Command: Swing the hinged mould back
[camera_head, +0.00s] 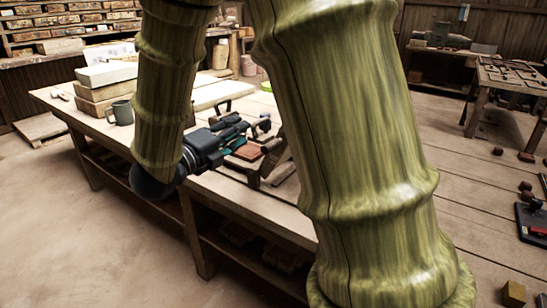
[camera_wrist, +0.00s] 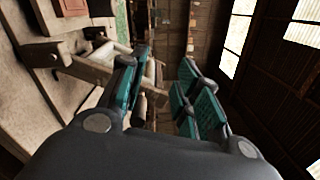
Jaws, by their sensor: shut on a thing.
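The tile press, a wooden frame, stands on the workbench; its worn wooden bars (camera_wrist: 85,68) show at the left in the wrist view. In the head view part of it (camera_head: 275,160) shows beside my gripper (camera_head: 238,135), between my arm links. In the wrist view my gripper's teal-padded fingers (camera_wrist: 163,80) lie on both sides of a pale wooden piece, which seems to be part of the mould. My gripper is shut on it. The exact contact and the hinge are hidden by the fingers and the arm. I cannot tell the mould's angle clearly.
The workbench (camera_head: 100,128) carries a grey mug (camera_head: 122,112), stacked blocks (camera_head: 103,93) and a pale board (camera_head: 220,94) near a dark handle. My arm hides much of the bench. Shelves (camera_head: 70,22) stand behind; open floor (camera_head: 70,220) lies at the left.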

